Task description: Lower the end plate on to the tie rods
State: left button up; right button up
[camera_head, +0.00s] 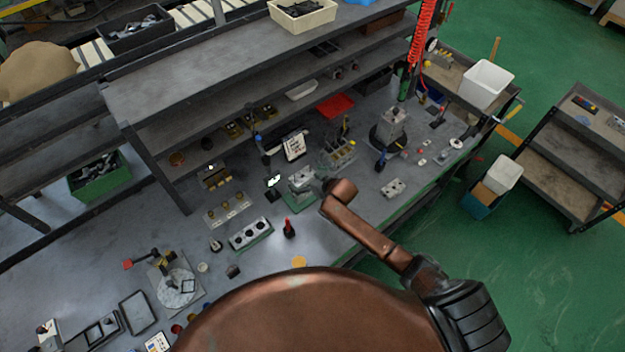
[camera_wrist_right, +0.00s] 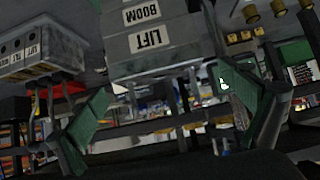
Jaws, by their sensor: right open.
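My right gripper (camera_head: 319,187) is over the workbench beside a grey valve block (camera_head: 301,181) on a green base. In the right wrist view the gripper (camera_wrist_right: 165,84) is open, its two green-padded fingers apart. A grey block (camera_wrist_right: 150,32) with white labels reading BOOM and LIFT fills the top middle, beyond the fingers. Thin light rods (camera_wrist_right: 194,82) show below it, between the fingers. I cannot tell whether a finger touches the block. Which piece is the end plate is unclear. My left gripper is not in view.
A block with three round ports (camera_head: 250,233) lies left of the gripper, near a red-topped tool (camera_head: 288,228). A small grey block (camera_head: 393,187) lies to the right. A round dark stand (camera_head: 388,138) holds another block. Shelves (camera_head: 200,80) rise behind.

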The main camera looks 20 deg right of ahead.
jog(key=v, duration=1.1)
jog(key=shift+s, duration=0.1)
jog(key=s+d+f+m+g+h, duration=0.15)
jog(key=s+d, duration=0.25)
jog(key=s, duration=0.7)
jog(key=s+d+m+g+h, duration=0.1)
jog(key=s+d+g+h, duration=0.2)
jog(key=s, duration=0.9)
jog(key=s+d+f+m+g, duration=0.15)
jog(key=s+d, duration=0.35)
jog(key=s, duration=0.6)
notch_tip(320, 180, down, 36)
jog(key=a+g+b, duration=0.1)
jog(key=a+b, duration=0.1)
jog(key=b, duration=0.7)
jog(key=s+f+g+b, duration=0.1)
jog(key=s+f+b, duration=0.3)
jog(key=s+f, duration=0.6)
jog(key=s+f+n+g+b, duration=0.1)
jog(key=s+f+b, duration=0.3)
jog(key=s+f, duration=0.7)
notch_tip(320, 180, down, 8)
jog(key=shift+s+f+y+b, duration=0.1)
jog(key=shift+s+y+b, duration=0.1)
jog(key=shift+y+b, duration=0.2)
